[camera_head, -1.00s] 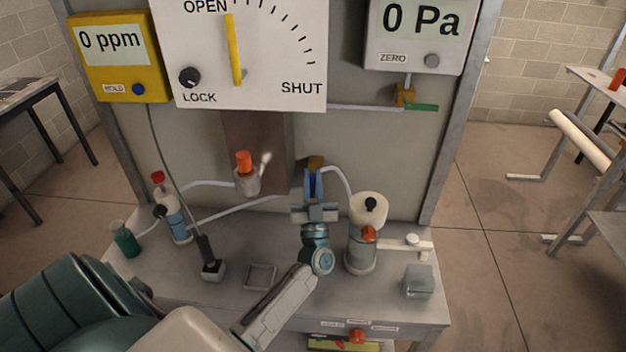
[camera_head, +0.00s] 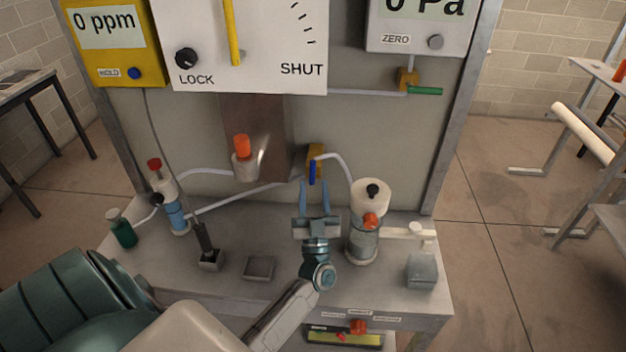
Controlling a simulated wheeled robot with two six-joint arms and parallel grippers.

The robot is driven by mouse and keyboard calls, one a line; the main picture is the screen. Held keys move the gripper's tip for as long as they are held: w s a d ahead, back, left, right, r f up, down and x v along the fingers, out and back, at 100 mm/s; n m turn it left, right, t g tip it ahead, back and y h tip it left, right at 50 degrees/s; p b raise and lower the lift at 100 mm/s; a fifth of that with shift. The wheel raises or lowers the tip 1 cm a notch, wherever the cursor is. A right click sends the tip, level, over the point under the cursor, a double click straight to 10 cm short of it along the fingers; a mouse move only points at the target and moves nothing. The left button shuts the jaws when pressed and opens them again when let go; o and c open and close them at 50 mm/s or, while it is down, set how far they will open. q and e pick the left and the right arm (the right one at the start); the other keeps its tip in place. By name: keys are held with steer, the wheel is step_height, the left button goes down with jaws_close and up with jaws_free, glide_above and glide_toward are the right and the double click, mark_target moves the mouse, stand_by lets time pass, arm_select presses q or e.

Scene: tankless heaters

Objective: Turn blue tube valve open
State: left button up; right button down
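The valve with the blue handle (camera_head: 312,172) is on the back panel, above the bench's middle. Its brass-yellow body (camera_head: 316,153) joins white tubes. The handle hangs straight down. My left gripper (camera_head: 314,186) is open just below and in front of the valve, its two fingers pointing up at the handle, one on each side of its lower end as seen from here. Nothing shows held; I cannot tell whether a finger touches the handle. A white tube (camera_head: 252,195) runs from the blue-filled bottle (camera_head: 176,216) towards the valve. My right gripper is out of view.
A clear canister with an orange knob (camera_head: 370,220) stands close right of my gripper. A black-handled switch (camera_head: 207,250) and a shallow grey tray (camera_head: 259,268) are to the left. A green-handled valve (camera_head: 425,91) is higher on the right.

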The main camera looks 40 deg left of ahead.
arm_select(q)
steer(key=b+v, duration=0.1)
steer(key=v, duration=0.3)
steer(key=shift+s+d+f, duration=0.15)
steer(key=shift+s+f, duration=0.05)
stand_by(0.4)
